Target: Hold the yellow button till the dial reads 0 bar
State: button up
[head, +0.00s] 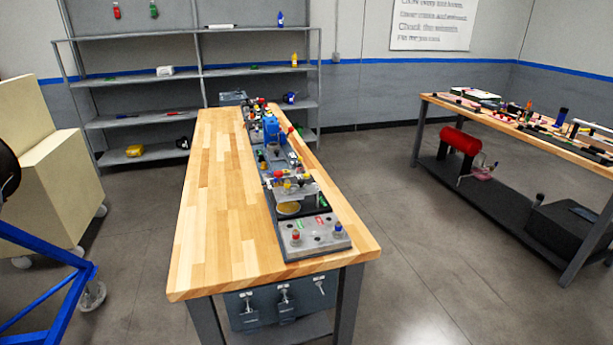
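A long row of small panels and fittings (315,232) runs along the right side of the wooden workbench (215,230). Small yellow parts (287,185) show among red and blue ones near the middle of the row. I cannot tell which of them is the yellow button. A round tan disc (288,208) lies under a pale raised plate (296,190). No dial face or needle can be read at this size. My gripper is not in view.
Grey shelves (130,121) stand behind the bench. A second bench (440,101) with loose parts and a red tank (459,141) is at right. Beige boxes (45,170) on casters and a blue frame (50,297) are at left. Floor (420,260) between the benches is clear.

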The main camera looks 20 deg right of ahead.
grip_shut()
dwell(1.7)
